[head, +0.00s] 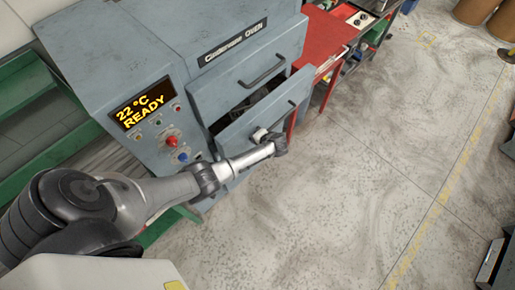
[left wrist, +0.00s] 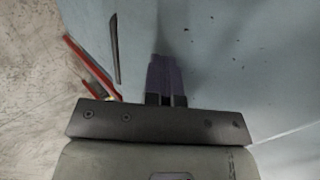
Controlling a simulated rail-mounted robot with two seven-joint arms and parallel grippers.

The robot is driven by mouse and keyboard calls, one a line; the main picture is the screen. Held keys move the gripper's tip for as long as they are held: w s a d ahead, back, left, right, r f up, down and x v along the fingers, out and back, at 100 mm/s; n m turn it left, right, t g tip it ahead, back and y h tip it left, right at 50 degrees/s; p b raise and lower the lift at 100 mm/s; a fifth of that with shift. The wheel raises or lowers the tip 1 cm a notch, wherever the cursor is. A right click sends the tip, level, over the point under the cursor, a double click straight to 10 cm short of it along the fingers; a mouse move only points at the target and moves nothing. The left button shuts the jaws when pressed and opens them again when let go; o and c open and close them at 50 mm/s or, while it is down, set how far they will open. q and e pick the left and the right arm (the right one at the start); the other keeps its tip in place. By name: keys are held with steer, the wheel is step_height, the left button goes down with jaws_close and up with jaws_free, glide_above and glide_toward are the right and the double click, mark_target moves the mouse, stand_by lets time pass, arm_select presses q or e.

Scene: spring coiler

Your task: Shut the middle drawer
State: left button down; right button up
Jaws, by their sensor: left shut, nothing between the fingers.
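The middle drawer (head: 240,126) of the grey-blue oven cabinet (head: 215,60) stands partly open, with a dark gap behind the top of its front. Its dark bar handle (head: 286,116) is on the right part of the front. My left gripper (head: 258,133) is at the drawer's front face, left of and below the handle. In the left wrist view its fingers (left wrist: 166,80) are shut and empty, pointing at a grey-blue panel (left wrist: 225,60). A dark handle (left wrist: 114,48) lies to their left. Whether the fingertips touch the panel I cannot tell. My right gripper is not in view.
The drawer above, with its own handle (head: 264,71), looks closed. A display panel (head: 144,103) reads 22 °C READY, with buttons below. A red table (head: 325,40) stands beside the oven at the back. Concrete floor to the right is open.

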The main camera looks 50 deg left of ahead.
mark_target(247, 131)
arm_select(q)
steer(key=a, duration=0.8)
steer(key=shift+s+a, duration=0.25)
steer(key=shift+a, duration=0.6)
steer(key=shift+s+a+f+b, duration=0.1)
steer(key=shift+s+b, duration=0.05)
steer(key=shift+b, duration=0.15)
steer(key=shift+d, duration=0.35)
steer(key=v, duration=0.3)
steer(key=d+f+p+v, duration=0.1)
steer(key=v, duration=0.3)
steer(key=f+v, duration=0.1)
steer(key=v, duration=0.3)
steer(key=shift+w+d+p, duration=0.25)
steer(key=shift+d+p, duration=0.1)
steer(key=shift+d, duration=0.1)
steer(key=shift+v, duration=0.95)
